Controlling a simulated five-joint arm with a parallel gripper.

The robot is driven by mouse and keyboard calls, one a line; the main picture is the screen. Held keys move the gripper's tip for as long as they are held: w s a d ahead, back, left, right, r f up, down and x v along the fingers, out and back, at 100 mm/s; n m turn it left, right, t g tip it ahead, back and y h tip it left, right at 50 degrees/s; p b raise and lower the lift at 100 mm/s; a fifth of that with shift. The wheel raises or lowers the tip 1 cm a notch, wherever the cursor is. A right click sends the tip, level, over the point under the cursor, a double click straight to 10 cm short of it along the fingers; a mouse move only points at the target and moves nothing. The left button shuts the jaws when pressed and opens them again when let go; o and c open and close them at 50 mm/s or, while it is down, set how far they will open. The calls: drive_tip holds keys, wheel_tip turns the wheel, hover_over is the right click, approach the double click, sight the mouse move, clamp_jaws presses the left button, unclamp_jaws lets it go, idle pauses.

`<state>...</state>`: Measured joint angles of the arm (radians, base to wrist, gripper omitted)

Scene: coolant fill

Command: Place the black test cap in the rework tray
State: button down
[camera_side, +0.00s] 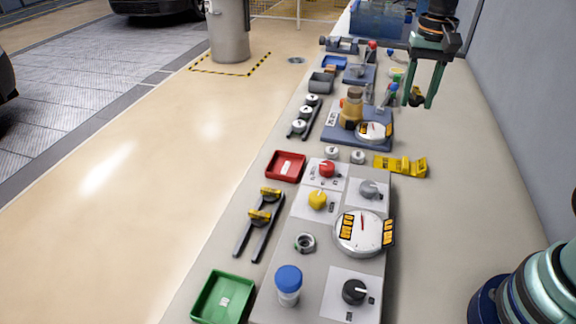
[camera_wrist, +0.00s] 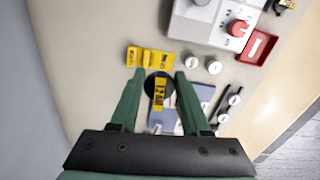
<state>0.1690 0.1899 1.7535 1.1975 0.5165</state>
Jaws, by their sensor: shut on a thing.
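My gripper (camera_side: 419,104) is at the upper right in the side view, raised above the bench. In the wrist view its green fingers (camera_wrist: 159,75) are shut on the black test cap (camera_wrist: 151,84), a dark disc with a yellow tag across it. The held cap shows small between the fingers in the side view (camera_side: 416,97). A red tray (camera_side: 286,166) lies at the left edge of the bench; it also shows in the wrist view (camera_wrist: 258,46). A green tray (camera_side: 223,297) is at the near left and a blue tray (camera_side: 334,62) farther back. Their labels are too small to read, so I cannot tell which is the rework tray.
A grey panel (camera_side: 328,267) with knobs, a gauge and a blue-capped bottle fills the near bench. A blue plate (camera_side: 343,136) carries an amber fitting and another gauge. The bench's right side is mostly clear.

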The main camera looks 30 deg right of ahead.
drive_tip(key=w+a+r+n, duration=0.1)
drive_tip(key=w+a+n, duration=0.2)
drive_tip(key=w+a, duration=0.3)
drive_tip(key=n, duration=0.9)
hover_over(289, 170)
drive_tip(key=f, duration=0.1)
wheel_tip(289, 170, down, 20)
drive_tip(key=shift+d+f, duration=0.1)
drive_tip(key=shift+f, duration=0.1)
drive_tip(key=c, duration=0.7)
unclamp_jaws()
drive_tip(key=shift+o, duration=0.2)
